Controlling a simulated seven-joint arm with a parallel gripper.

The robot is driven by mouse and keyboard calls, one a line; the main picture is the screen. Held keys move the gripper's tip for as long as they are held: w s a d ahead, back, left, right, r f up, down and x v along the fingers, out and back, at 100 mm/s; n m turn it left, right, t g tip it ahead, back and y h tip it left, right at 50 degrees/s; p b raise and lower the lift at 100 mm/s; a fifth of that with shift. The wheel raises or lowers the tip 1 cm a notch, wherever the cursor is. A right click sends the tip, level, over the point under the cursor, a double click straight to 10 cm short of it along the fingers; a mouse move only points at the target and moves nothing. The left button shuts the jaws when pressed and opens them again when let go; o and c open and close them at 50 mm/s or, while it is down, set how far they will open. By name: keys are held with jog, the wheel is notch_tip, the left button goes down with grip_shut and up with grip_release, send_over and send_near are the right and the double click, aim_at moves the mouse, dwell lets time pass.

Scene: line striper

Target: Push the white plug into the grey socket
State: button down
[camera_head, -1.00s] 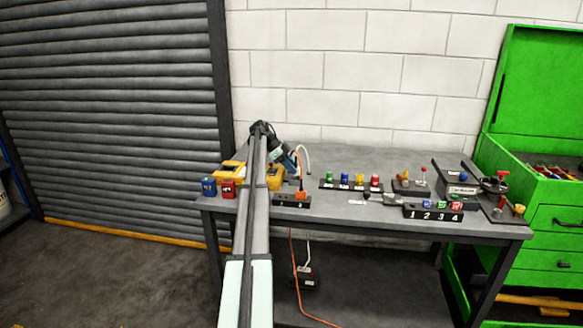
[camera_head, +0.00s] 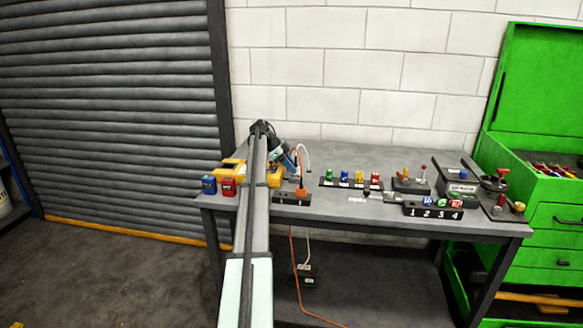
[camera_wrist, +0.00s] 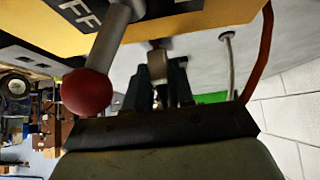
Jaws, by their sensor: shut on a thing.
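My gripper (camera_wrist: 160,88) is shut on a small pale block, which looks like the white plug (camera_wrist: 157,66), in the wrist view. The dark fingers stand on both sides of it, and a dark piece shows just beyond it. In the head view my gripper (camera_head: 291,160) is low over the left part of the bench, beside the yellow box, and the plug cannot be made out there. A white cable (camera_head: 304,148) arches next to the gripper. I cannot clearly pick out the grey socket in either view, nor tell whether the plug touches it.
A lever with a red ball (camera_wrist: 87,93) on the yellow box (camera_wrist: 185,22) is close to my gripper in the wrist view. An orange plug (camera_head: 301,194) stands in a black block just in front. Its orange cable (camera_wrist: 262,55) hangs near. Colored knobs stand farther right.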

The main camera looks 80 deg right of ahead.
jog(key=shift+f, duration=0.6)
jog(key=c, duration=0.9)
grip_release()
jog(key=shift+o, duration=0.5)
jog(key=shift+o, duration=1.1)
jog(key=shift+w, duration=0.1)
jog(key=shift+v, duration=3.25)
jog(key=shift+r, duration=0.2)
